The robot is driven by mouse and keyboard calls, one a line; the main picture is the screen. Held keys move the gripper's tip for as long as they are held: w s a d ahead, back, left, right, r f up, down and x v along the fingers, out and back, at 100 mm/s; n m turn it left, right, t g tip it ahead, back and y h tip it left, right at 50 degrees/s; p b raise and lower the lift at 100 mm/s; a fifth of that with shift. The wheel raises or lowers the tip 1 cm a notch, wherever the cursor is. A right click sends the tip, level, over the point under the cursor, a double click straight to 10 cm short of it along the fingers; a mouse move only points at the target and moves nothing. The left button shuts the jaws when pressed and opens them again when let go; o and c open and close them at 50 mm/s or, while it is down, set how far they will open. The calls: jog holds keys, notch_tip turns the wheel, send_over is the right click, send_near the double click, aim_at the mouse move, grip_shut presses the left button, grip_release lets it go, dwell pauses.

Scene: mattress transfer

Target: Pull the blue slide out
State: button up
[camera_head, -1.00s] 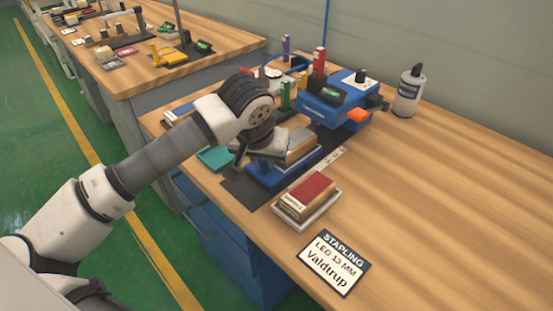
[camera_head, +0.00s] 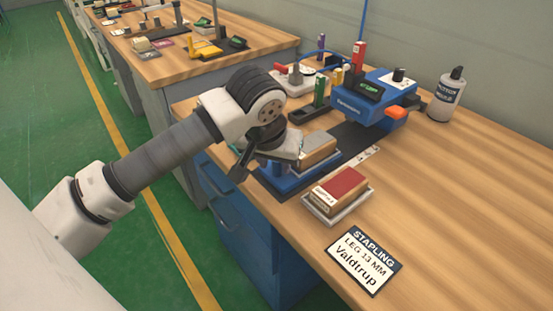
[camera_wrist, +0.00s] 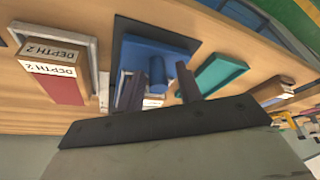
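The blue slide (camera_head: 292,184) lies on a dark mat (camera_head: 345,140) on the bench and carries a grey-and-tan block (camera_head: 318,150). In the wrist view the slide (camera_wrist: 185,45) shows an upright blue knob (camera_wrist: 157,71). My gripper (camera_wrist: 157,85) has its two dark fingers on either side of this knob, with a visible gap on the right-hand side. I see no clear grip on it. In the head view my gripper (camera_head: 245,165) is over the slide's front end, and my wrist hides part of the slide.
A red-and-tan block sits in a grey tray (camera_head: 328,216) beside the slide. A blue stapler unit (camera_head: 372,102) stands behind. A teal tray (camera_wrist: 222,72) lies on the slide's other side. A bottle (camera_head: 448,95) stands at the back; the bench at right is clear.

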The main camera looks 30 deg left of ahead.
jog(key=shift+o, duration=0.3)
jog(key=shift+w, duration=0.1)
jog(key=shift+r, duration=0.1)
jog(key=shift+r, duration=0.25)
jog(key=v, duration=1.3)
jog(key=shift+s, duration=0.25)
jog(key=shift+d, duration=0.1)
